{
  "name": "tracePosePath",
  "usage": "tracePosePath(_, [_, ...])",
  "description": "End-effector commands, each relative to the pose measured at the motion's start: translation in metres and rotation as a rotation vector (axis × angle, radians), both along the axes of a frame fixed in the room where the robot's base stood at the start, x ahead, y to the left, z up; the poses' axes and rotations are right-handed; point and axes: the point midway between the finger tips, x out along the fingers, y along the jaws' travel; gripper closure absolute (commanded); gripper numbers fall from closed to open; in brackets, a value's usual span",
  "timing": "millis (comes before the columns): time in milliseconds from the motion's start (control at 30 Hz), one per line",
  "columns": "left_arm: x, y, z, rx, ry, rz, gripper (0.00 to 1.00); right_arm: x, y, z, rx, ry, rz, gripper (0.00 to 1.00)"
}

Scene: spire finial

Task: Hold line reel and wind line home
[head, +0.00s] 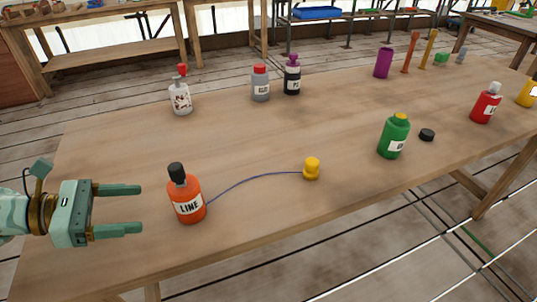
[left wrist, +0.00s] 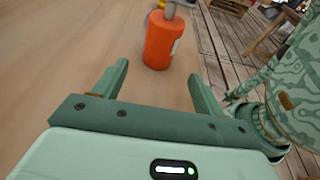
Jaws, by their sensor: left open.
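The line reel is an orange bottle (head: 186,200) with a dark cap and a label reading LINE, standing upright near the table's front left. A thin blue line (head: 250,178) runs from its side in a curve to a small yellow piece (head: 311,169) on the table. My left gripper (head: 140,209) is open and empty, just left of the orange bottle, its fingers pointing towards it. In the left wrist view the orange bottle (left wrist: 160,42) stands beyond the open fingertips (left wrist: 158,78), apart from them. My right gripper is not in view.
The wooden table (head: 110,150) also holds a green bottle (head: 393,138), a black cap (head: 427,134), a red bottle (head: 485,104), a white bottle (head: 180,97), a grey bottle (head: 260,85) and a dark purple-capped bottle (head: 292,77).

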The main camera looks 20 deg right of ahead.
Motion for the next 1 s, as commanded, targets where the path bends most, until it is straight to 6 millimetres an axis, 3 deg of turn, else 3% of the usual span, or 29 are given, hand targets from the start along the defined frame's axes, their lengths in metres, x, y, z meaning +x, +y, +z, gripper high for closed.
tracePosePath(167, [0.0, -0.01, -0.002, 0.0, 0.001, 0.001, 0.29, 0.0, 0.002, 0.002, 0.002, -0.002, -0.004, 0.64])
tracePosePath(700, [0.0, -0.085, -0.028, 0.0, 0.002, 0.001, 0.29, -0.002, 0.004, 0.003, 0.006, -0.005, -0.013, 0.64])
tracePosePath(1000, [0.0, -0.095, -0.03, 0.001, 0.001, 0.001, 0.29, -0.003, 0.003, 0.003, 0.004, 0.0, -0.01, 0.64])
